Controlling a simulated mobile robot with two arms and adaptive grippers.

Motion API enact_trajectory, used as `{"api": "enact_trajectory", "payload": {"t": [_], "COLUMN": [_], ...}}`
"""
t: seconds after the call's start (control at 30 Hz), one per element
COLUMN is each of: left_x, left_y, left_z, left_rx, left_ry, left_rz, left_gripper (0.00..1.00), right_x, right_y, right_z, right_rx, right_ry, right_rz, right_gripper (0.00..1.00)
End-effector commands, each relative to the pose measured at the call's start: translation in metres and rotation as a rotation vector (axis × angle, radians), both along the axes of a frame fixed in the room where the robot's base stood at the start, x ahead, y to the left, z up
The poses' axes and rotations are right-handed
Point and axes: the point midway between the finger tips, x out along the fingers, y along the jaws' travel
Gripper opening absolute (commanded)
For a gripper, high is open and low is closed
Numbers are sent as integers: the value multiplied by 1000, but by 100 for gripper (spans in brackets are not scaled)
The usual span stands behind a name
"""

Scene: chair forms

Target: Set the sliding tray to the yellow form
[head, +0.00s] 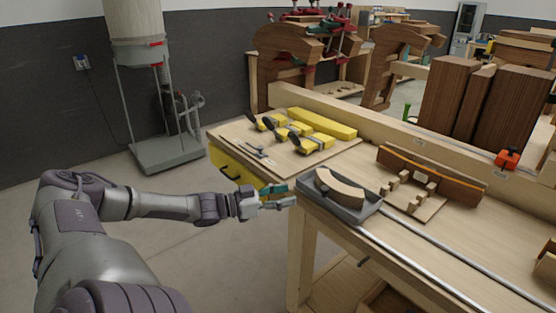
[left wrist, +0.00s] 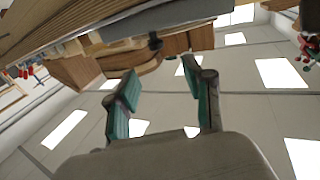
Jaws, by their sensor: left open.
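The sliding tray (head: 368,211) is dark grey and holds a curved light wooden piece (head: 340,188). It sits at the near left end of the bench, by the metal rail. The yellow form (head: 322,123) is a long yellow block on a board, behind and left of the tray, with yellow clamps (head: 313,143) in front. My left gripper (head: 280,196), with teal fingertips, is just left of the tray at about its height. It is open and empty in the left wrist view (left wrist: 162,82). Any contact with the tray is unclear. My right gripper is not in view.
A brown curved form (head: 430,175) with small wooden blocks stands right of the tray. A metal rail (head: 430,260) runs along the bench front. Dark wooden blocks (head: 455,95) stand behind. A grey machine stand (head: 165,145) is at the left, with open floor before it.

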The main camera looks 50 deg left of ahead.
Motion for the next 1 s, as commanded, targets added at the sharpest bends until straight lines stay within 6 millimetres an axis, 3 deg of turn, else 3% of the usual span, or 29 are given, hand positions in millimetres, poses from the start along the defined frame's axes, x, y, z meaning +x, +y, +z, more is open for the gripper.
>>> {"api": "enact_trajectory", "payload": {"t": [0.27, 1.0], "left_x": [-12, -14], "left_y": [5, 9], "left_z": [0, -2], "left_rx": [1, 6], "left_ry": [3, 3], "left_rz": [1, 10], "left_gripper": [52, 52], "right_x": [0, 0], "right_y": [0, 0], "right_z": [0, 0], "right_rx": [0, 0], "right_ry": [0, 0], "right_rz": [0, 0], "right_gripper": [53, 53]}}
